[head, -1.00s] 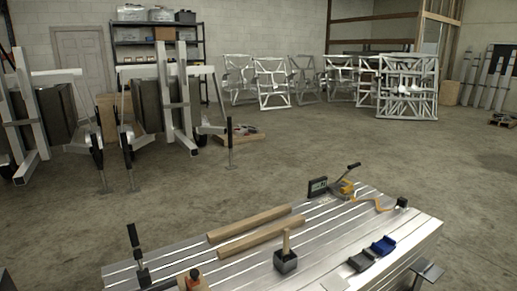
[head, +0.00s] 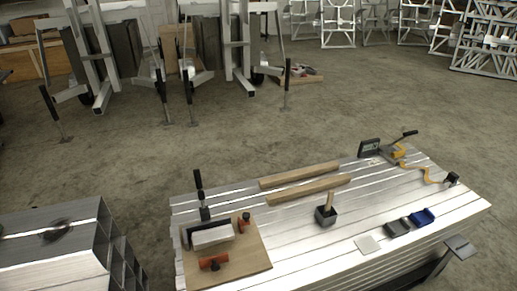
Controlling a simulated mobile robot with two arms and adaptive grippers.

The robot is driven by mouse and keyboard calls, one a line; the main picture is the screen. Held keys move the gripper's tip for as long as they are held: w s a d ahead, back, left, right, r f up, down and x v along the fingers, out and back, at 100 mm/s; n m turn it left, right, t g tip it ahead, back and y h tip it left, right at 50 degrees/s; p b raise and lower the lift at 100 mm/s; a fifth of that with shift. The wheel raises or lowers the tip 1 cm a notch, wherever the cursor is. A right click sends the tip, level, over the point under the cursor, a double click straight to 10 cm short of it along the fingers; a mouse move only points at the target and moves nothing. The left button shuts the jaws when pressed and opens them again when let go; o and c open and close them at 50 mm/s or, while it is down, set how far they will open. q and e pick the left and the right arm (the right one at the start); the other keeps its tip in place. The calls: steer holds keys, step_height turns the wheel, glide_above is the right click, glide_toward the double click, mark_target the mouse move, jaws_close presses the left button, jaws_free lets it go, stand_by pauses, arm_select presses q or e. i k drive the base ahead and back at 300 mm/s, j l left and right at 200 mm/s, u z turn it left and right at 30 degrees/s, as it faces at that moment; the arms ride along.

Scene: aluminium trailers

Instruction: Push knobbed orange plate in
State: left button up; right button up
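An orange plate (head: 213,262) with a dark knob lies near the front of a wooden board (head: 250,262) on the metal-topped table. A second, smaller orange piece (head: 244,219) with a dark top is at the board's right rear. A pale grey block (head: 212,237) lies between them, beside a dark bar. Which orange piece is the knobbed plate, I cannot tell for sure. Neither of my grippers is in view.
The slotted table (head: 330,225) also holds two wooden bars (head: 308,190), a mallet in a dark cup (head: 326,215), blue (head: 422,217) and dark blocks, and a black-handled clamp (head: 207,212). A metal box structure (head: 50,250) stands left. Open floor separates the table from trailer frames behind.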

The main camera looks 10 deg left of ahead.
mark_target(214, 261)
steer(key=u, duration=0.9)
steer(key=k+j+u, duration=0.4)
steer(key=j, duration=0.25)
steer(key=k+j+u, duration=0.2)
steer(key=j, duration=0.2)
steer(key=i+l, duration=0.05)
steer(key=i, duration=0.05)
